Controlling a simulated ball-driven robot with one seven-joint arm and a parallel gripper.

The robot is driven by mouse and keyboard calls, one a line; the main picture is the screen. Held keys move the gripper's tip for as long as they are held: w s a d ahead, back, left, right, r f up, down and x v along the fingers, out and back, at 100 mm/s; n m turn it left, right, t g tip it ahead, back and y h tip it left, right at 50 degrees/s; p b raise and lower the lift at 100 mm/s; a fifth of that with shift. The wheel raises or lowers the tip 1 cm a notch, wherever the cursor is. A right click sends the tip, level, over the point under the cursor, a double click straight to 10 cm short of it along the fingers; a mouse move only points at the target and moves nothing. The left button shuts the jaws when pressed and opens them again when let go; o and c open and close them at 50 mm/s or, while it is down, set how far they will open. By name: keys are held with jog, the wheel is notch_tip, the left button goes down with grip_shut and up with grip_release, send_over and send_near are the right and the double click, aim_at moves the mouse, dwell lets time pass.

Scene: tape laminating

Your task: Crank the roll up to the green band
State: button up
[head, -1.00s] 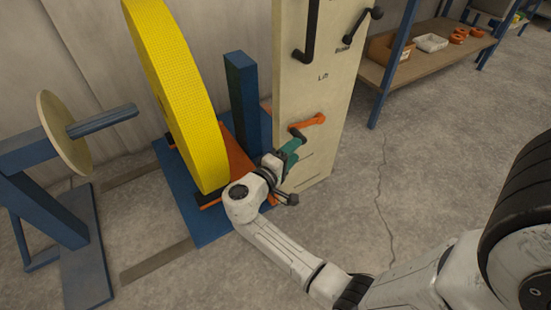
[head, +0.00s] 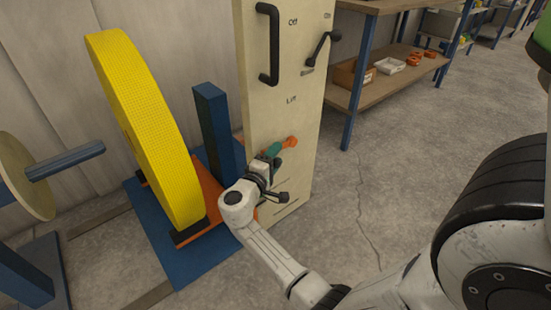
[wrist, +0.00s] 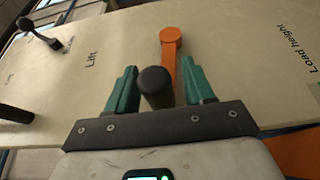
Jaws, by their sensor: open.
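The yellow roll (head: 150,125) stands upright on an orange cradle (head: 212,192) over a blue base in the head view. The crank on the cream panel (head: 285,65) has an orange arm (head: 290,142) and a dark round handle. In the wrist view the orange arm (wrist: 171,62) points up behind the dark handle (wrist: 156,88). My gripper (head: 272,154) is at the crank. In the wrist view its two green fingers (wrist: 155,88) are open, one on each side of the handle, with gaps visible. I cannot make out the green band.
The panel carries a "Lift" label (wrist: 91,60), a "Load height" label (wrist: 300,48) and other dark handles (head: 268,45). A blue post (head: 218,135) stands between roll and panel. A disc with a blue spindle (head: 65,160) is at left.

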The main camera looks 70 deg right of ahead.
jog(key=shift+d, duration=0.2)
grip_shut()
dwell(0.4)
dwell(0.3)
